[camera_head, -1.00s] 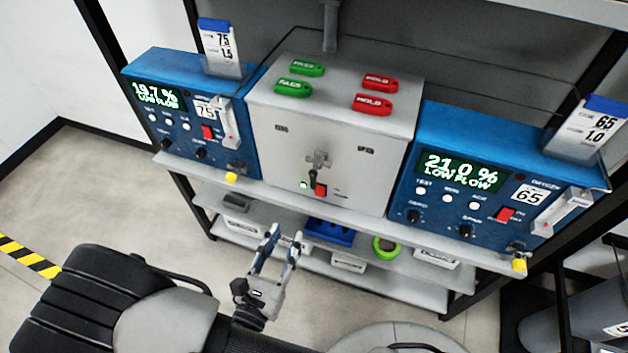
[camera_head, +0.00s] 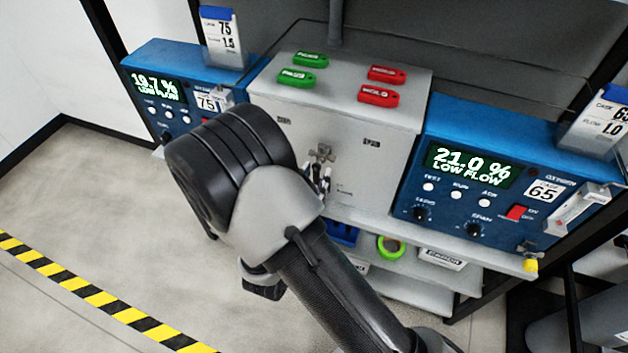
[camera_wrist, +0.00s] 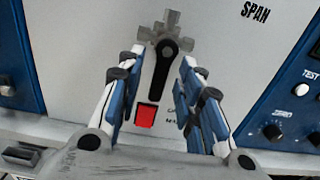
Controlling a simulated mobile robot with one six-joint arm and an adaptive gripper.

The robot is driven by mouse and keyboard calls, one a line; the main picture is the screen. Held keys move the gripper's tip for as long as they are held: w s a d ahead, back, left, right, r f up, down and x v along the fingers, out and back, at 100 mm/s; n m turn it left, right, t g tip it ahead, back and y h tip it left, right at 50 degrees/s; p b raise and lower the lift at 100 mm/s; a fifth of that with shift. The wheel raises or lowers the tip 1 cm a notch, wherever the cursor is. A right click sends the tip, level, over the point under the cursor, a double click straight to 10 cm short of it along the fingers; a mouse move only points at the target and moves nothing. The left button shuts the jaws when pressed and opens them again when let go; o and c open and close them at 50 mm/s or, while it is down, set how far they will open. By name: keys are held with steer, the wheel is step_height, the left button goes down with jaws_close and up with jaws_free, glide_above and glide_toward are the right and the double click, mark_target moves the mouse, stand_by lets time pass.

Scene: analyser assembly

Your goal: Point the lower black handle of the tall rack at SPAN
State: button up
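The tall rack's pale grey front panel (camera_head: 345,175) stands between two blue analysers. A black handle (camera_wrist: 160,70) hangs from a grey cross-shaped valve (camera_wrist: 166,28) and points almost straight down in the wrist view. The SPAN label (camera_wrist: 256,12) is up and to the right of the valve. My gripper (camera_wrist: 163,58) is open, with one finger on each side of the handle and a gap on both sides. In the head view my gripper (camera_head: 320,178) is at the panel just below the valve (camera_head: 321,153), and the handle is hidden behind it.
A red switch (camera_wrist: 146,116) sits just below the handle's end, between my fingers. The left blue analyser (camera_head: 160,85) and the right one (camera_head: 470,185) flank the panel. Green tags (camera_head: 297,78) and red tags (camera_head: 379,94) lie on top. A shelf ledge runs below.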

steer(key=shift+c, duration=0.2)
jaws_close()
stand_by(0.6)
steer(key=n+p, duration=0.1)
steer(key=d+n+p, duration=0.1)
steer(key=n+p, duration=0.1)
steer(key=shift+s+r, duration=0.2)
steer(key=shift+s+d+r+n+p, duration=0.1)
steer(key=shift+d+r+n+p, duration=0.25)
steer(key=shift+n+p, duration=1.75)
steer(key=shift+s+d+r+n+p, duration=0.1)
steer(key=shift+d+r+n+p, duration=0.3)
steer(key=shift+n+p, duration=1.7)
steer(key=shift+s+d+r+n+p, duration=0.15)
steer(key=shift+r+n+p, duration=0.6)
steer(key=shift+n, duration=2.45)
steer(key=shift+f, duration=0.25)
